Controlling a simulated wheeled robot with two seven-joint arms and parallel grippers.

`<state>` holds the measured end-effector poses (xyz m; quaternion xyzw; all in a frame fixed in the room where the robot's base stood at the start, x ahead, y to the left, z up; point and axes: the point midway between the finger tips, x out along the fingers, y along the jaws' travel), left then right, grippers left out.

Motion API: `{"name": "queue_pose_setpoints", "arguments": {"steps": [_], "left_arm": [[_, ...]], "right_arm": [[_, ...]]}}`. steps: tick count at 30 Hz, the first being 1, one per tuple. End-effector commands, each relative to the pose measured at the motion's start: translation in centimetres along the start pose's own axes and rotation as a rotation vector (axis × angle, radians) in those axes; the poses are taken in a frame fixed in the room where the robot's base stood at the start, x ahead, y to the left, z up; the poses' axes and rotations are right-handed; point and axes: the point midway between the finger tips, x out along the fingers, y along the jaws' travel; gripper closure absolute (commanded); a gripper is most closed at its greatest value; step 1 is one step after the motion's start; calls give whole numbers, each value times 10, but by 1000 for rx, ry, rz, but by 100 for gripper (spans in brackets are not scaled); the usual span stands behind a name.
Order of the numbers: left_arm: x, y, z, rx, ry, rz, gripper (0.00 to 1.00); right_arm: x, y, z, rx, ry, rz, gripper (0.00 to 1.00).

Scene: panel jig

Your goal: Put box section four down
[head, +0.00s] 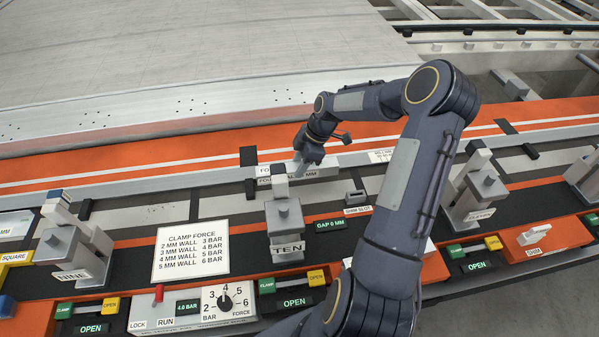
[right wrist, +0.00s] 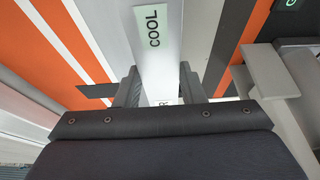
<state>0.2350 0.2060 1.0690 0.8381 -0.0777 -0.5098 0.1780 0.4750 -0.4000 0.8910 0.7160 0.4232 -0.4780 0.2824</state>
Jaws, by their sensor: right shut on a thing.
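Box section four (head: 325,172) is a pale grey bar lying crosswise behind clamp ten, its "FOUR … MM" label partly covered. My right gripper (head: 303,160) comes down on it from above and is shut on it. In the right wrist view the section (right wrist: 173,75) runs between the two dark fingers of the gripper (right wrist: 160,88) and carries a green-white "COOL" tag. Whether its underside touches the bed is hidden. Clamp ten (head: 287,215) stands just in front, and its panel reads "OPEN". My left gripper is out of view.
Clamp nine (head: 72,252) stands at left and another clamp (head: 475,195) at right. A clamp force card (head: 192,249) and a control box (head: 228,302) reading 4.0 bar are in front. A "GAP 0 MM" display (head: 330,225) sits right of clamp ten. A large grey panel (head: 150,50) fills the back.

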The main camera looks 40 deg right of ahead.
Motion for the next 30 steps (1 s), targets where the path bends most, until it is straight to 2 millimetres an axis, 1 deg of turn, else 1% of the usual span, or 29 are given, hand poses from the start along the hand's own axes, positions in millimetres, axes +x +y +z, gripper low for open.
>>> {"name": "queue_pose_setpoints", "arguments": {"steps": [4, 10, 19, 20, 21, 24, 30], "left_arm": [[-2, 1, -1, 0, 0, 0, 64], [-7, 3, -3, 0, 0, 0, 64], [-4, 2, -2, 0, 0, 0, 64], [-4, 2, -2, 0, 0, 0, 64], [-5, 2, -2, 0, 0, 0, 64], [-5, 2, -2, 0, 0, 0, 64], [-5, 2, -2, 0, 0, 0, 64]], "right_arm": [[11, 0, 4, 0, 0, -1, 95], [35, 0, 14, 1, 0, -1, 95], [38, 0, 16, 0, -1, 2, 95], [38, 0, 16, 0, -1, 1, 61], [37, 0, 16, 0, -1, 1, 56], [37, 0, 16, 0, -1, 1, 43], [37, 0, 16, 0, -1, 1, 42]]}}
